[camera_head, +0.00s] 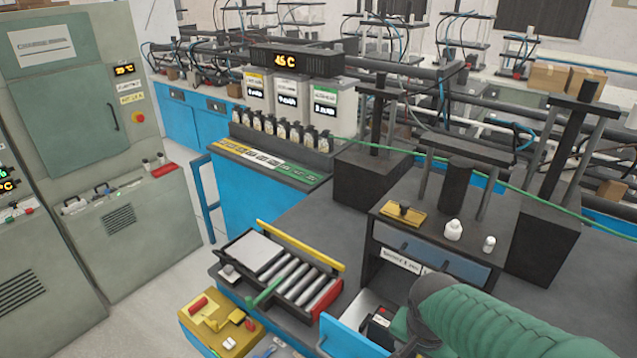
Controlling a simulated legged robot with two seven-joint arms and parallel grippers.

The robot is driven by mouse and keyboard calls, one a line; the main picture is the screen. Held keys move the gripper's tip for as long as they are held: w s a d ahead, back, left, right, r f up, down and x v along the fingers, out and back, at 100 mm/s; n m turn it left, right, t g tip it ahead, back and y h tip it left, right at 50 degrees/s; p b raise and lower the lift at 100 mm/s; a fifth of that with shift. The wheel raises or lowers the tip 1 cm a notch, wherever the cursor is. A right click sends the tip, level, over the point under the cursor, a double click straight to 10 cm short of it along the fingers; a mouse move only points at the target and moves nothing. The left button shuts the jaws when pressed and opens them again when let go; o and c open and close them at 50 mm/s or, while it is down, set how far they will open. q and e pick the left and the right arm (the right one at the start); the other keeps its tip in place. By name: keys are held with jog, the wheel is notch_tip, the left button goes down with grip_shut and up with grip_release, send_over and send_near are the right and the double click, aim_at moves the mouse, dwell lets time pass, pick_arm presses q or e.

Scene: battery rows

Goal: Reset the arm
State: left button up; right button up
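My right arm, in a green ribbed sleeve, comes in from the lower right corner and bends down near the bottom edge. Its dark lower end runs out of the picture, so its gripper does not show. My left arm and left gripper are out of view. No object can be seen held.
A tray of grey rollers (300,283) with yellow and red edges sits at the bench front. A yellow box (203,325) stands below it. A press (455,190) with white bottles on its base stands right. Small bottles (283,130) line a blue cabinet. A grey-green cabinet (75,120) stands left.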

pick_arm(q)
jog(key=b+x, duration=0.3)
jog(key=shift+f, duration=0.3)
pick_arm(e)
jog(key=s+f+n, duration=0.3)
jog(key=f, duration=0.3)
jog(key=s+f+n+y, duration=0.1)
jog(key=s+f+n, duration=0.2)
jog(key=f, duration=0.3)
jog(key=shift+d+n+t+y, duration=0.25)
jog(key=shift+n+t+y, duration=0.05)
jog(key=shift+n, duration=0.4)
jog(key=shift+w+f, duration=0.15)
